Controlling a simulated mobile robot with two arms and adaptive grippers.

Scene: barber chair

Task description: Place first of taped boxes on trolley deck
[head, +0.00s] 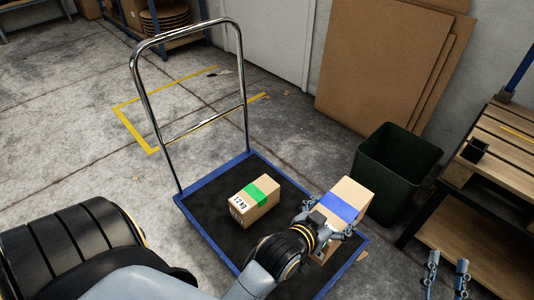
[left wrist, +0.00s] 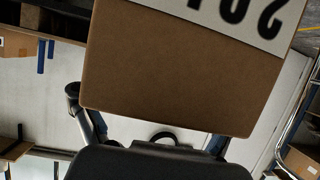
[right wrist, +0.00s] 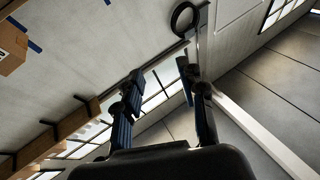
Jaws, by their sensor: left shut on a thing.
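A box with green tape (head: 255,199) and a "12 kg" label sits on the dark deck of the blue-edged trolley (head: 205,208). My left gripper (head: 325,224) is shut on a second box, with blue tape (head: 346,205), at the deck's right side. I cannot tell whether this box touches the deck. In the left wrist view the held box (left wrist: 180,75) fills the upper middle, with part of an upside-down label. My right gripper (head: 446,277) is at the lower right, fingers apart and empty; its fingers also show in the right wrist view (right wrist: 165,105).
A dark green bin (head: 392,172) stands just beyond the held box. A slatted wooden bench (head: 500,150) is at the right. The trolley's chrome handle (head: 140,95) rises at the deck's far left. Cardboard sheets (head: 385,65) lean on the wall. Floor left of the trolley is clear.

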